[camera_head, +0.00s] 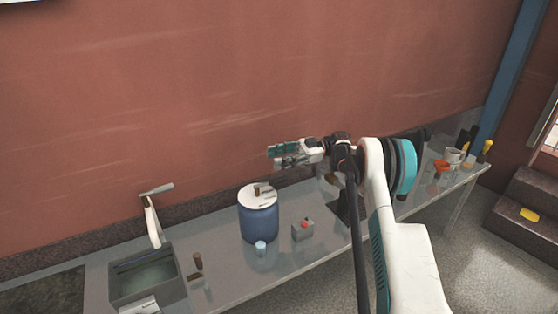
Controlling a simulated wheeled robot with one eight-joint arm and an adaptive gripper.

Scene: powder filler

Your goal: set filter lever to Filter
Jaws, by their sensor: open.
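My gripper (275,155) is open and empty, held in the air in the middle of the view with its fingers pointing left. It appears up and right of a blue drum (258,222) with a white lid (257,197). A small brown-gold upright part (257,189) stands on the lid; I cannot tell whether it is the filter lever. A grey box with a red button (303,230) stands right of the drum. No Filter marking is readable. My arm hides part of the table behind it.
A metal table (235,287) runs along the red wall. A sink (147,275) with a tall tap (153,215) is at the left. A small brown part (197,262) stands beside it. Cups and tools (453,155) crowd the far right end. Steps (525,210) lie beyond.

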